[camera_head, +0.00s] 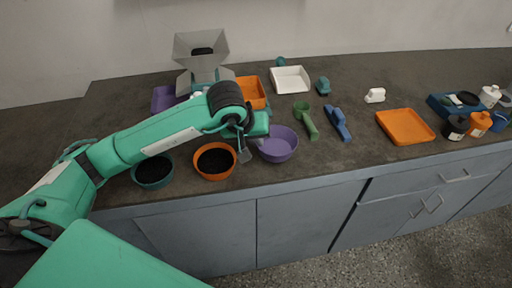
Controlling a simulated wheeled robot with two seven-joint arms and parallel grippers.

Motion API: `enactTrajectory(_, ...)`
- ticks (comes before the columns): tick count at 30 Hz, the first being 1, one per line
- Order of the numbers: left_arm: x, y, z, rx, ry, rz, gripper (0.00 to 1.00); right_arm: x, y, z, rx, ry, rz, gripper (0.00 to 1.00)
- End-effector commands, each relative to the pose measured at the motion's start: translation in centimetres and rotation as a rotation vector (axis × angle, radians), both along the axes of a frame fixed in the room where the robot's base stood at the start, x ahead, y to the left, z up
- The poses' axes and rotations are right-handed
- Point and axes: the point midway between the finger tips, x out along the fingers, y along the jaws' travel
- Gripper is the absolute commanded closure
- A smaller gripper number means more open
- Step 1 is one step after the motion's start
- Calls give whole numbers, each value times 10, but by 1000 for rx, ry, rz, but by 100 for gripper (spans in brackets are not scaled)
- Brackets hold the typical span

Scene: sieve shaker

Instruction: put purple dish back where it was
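A purple dish (278,146), a round bowl, stands near the counter's front edge, upright and apparently empty. My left gripper (250,146) is at its left rim, between it and an orange bowl (215,160) of black material. One finger points down beside the dish; I cannot tell whether the fingers grip its rim. A teal bowl (153,172) of black material stands further left. My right gripper is not in view.
A sieve shaker with a grey hopper (201,50) stands behind my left arm, near a purple tray (164,98) and an orange tray (251,92). A green scoop (306,119) and a blue scoop (338,123) lie right of the dish. An orange tray (405,126) lies further right.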

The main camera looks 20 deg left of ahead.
Motion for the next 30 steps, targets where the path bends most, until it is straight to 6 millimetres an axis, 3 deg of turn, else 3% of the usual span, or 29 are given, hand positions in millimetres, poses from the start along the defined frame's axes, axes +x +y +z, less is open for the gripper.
enactTrajectory(9, 0, 0, -35, 0, 2, 1, 100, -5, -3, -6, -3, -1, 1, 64)
enactTrajectory(18, 0, 0, -36, 0, 0, 0, 100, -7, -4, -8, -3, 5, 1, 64)
enactTrajectory(24, 0, 0, -37, 0, 0, 0, 100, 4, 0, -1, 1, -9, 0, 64)
enactTrajectory(28, 0, 0, -37, 0, 1, 0, 76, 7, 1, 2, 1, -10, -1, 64)
enactTrajectory(30, 0, 0, -37, 1, 1, 0, 76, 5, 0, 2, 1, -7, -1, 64)
